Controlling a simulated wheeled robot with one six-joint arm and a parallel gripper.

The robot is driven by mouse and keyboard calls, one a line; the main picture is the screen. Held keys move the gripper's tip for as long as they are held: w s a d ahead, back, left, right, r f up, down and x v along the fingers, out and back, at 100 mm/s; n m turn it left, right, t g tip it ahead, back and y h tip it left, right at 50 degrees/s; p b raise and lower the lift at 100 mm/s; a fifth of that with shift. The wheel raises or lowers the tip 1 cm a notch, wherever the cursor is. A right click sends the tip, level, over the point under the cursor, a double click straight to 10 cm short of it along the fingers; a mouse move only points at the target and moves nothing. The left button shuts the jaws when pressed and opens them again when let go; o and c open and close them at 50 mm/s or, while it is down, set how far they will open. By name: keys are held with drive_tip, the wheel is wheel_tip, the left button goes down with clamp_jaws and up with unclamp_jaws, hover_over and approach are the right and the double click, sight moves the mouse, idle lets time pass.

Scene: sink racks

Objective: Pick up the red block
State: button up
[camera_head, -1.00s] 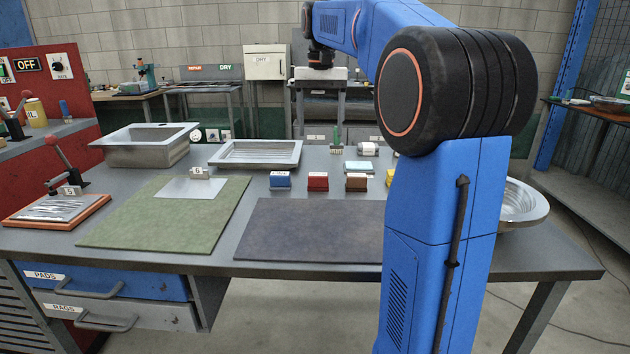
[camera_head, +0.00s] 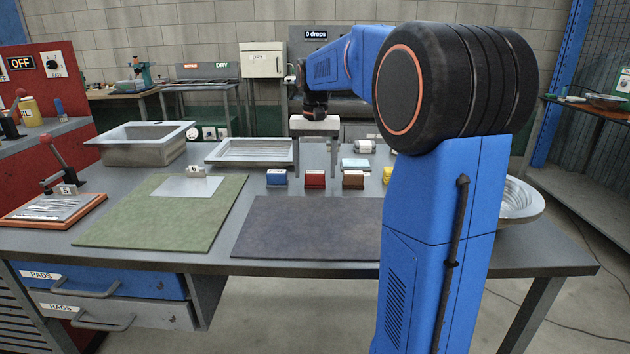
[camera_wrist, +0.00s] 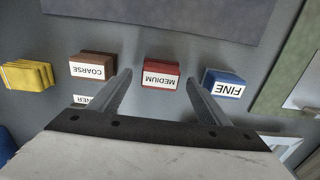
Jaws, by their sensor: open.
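The red block (camera_head: 315,179), labelled MEDIUM, stands on the grey workbench between a blue block and a brown block. In the wrist view the red block (camera_wrist: 161,73) lies ahead of my gripper, between the lines of its two fingers. My gripper (camera_head: 315,160) is open and empty. In the head view its fingers hang behind and above the block row. In the wrist view my gripper (camera_wrist: 155,78) has its left fingertip between the brown and red blocks and its right fingertip between the red and blue blocks. I cannot tell the exact height gap.
The blue FINE block (camera_wrist: 223,84) and brown COARSE block (camera_wrist: 93,66) flank the red one closely. Yellow pieces (camera_wrist: 27,76) lie further left there. A dark mat (camera_head: 305,228) and green mat (camera_head: 160,225) lie in front. A metal tray (camera_head: 252,151) is behind left.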

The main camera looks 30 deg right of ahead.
sight(314, 172)
drive_tip(key=shift+f, duration=1.05)
drive_tip(key=c, duration=1.2)
drive_tip(key=shift+o, duration=0.2)
wheel_tip(314, 172, up, 10)
drive_tip(key=shift+r, duration=0.1)
drive_tip(key=o, duration=0.5)
drive_tip(key=shift+c, duration=0.2)
drive_tip(key=c, duration=0.3)
drive_tip(key=shift+c, duration=0.2)
drive_tip(key=shift+a, duration=0.1)
